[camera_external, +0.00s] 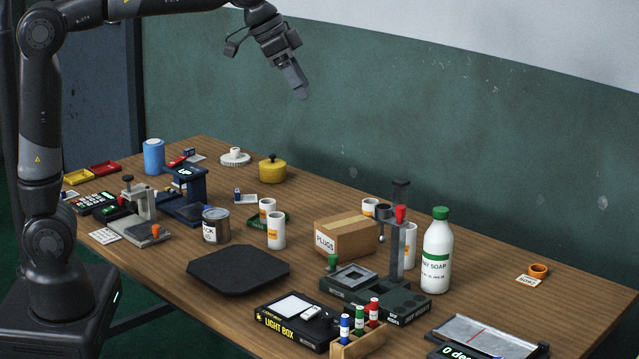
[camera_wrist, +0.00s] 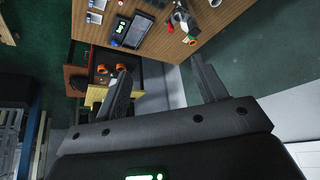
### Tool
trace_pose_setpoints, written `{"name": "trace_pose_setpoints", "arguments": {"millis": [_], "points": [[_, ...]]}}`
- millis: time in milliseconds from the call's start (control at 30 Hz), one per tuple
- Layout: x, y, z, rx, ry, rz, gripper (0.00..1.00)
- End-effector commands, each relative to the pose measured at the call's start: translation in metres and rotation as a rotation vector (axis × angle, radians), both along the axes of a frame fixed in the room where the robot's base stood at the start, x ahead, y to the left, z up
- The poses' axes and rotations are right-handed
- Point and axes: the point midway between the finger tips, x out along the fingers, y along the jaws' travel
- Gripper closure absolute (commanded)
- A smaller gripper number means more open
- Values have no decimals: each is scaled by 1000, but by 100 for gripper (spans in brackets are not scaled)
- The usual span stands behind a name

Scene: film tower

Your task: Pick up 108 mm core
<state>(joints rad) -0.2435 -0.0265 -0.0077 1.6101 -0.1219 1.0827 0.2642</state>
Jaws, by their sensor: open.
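An orange ring-shaped core (camera_external: 538,270) lies beside a small card at the table's far right; the card is too small to read surely. The wrist view shows two more orange rings, one on the left (camera_wrist: 102,69) and one on the right (camera_wrist: 120,68), in a dark tray or drawer beyond the table edge. I see no readable 108 mm marking, so I cannot tell which core it is. My gripper (camera_external: 302,95) is high above the table's back edge, empty, far from every core. In the wrist view its fingers (camera_wrist: 160,66) stand wide apart.
On the table (camera_external: 580,320) are a cardboard box (camera_external: 345,238), a soap bottle (camera_external: 436,255), a tall stand (camera_external: 398,235), a light box (camera_external: 295,318) and a black plate (camera_external: 238,268). White cylinders with orange labels (camera_external: 276,232) stand mid-table. The table's right end is fairly clear.

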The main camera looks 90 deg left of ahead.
Motion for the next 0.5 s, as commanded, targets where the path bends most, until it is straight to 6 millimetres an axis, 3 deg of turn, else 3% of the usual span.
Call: {"name": "trace_pose_setpoints", "arguments": {"millis": [33, 200, 500], "points": [[19, 13, -3, -2, 3, 4, 35], [75, 54, -12, -3, -2, 4, 35], [154, 136, -48, -3, -14, 2, 35]]}}
